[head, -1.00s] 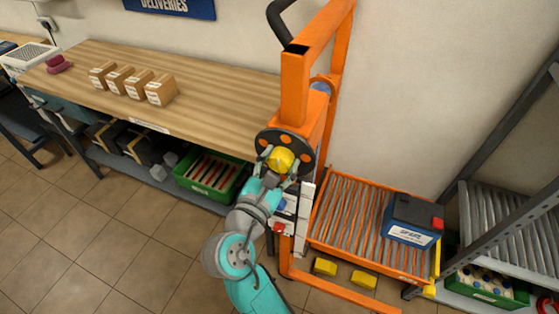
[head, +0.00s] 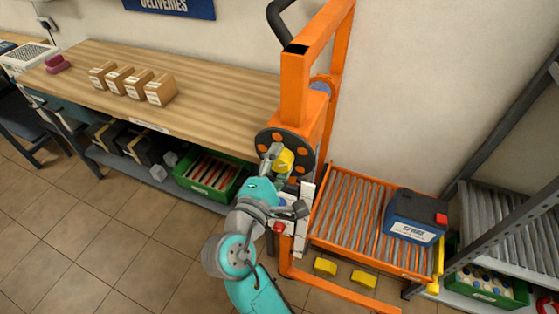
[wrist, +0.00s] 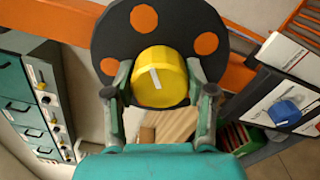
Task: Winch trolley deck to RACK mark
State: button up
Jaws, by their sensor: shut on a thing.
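The orange winch trolley (head: 302,90) stands beside the bench. Its dark crank wheel with orange spots (head: 302,140) also shows in the wrist view (wrist: 118,42). My gripper (head: 280,166) is shut on the wheel's yellow knob (head: 286,158); in the wrist view the fingers flank the knob (wrist: 158,78), which has a white line. The orange roller deck (head: 345,215) carries a blue battery (head: 414,216) labelled SPARE, with a red terminal cap. A white marked strip (head: 304,212) runs down the mast; its RACK mark cannot be read.
A grey rack (head: 505,215) stands close right of the deck, with a green crate (head: 490,290) below. A wooden bench (head: 210,95) with small boxes (head: 130,82) is at left. Tiled floor is clear at lower left.

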jog(key=m, duration=1.1)
jog(key=shift+f, duration=0.1)
jog(key=m, duration=0.3)
jog(key=shift+m, duration=0.4)
jog(key=m, duration=0.3)
jog(key=shift+m, duration=0.3)
jog(key=m, duration=0.3)
jog(key=shift+m, duration=0.3)
jog(key=m, duration=0.6)
jog(key=shift+f+m, duration=0.1)
jog(key=shift+m, duration=0.3)
jog(key=shift+a, duration=0.1)
jog(key=o, duration=1.2)
jog(key=shift+c, duration=0.2)
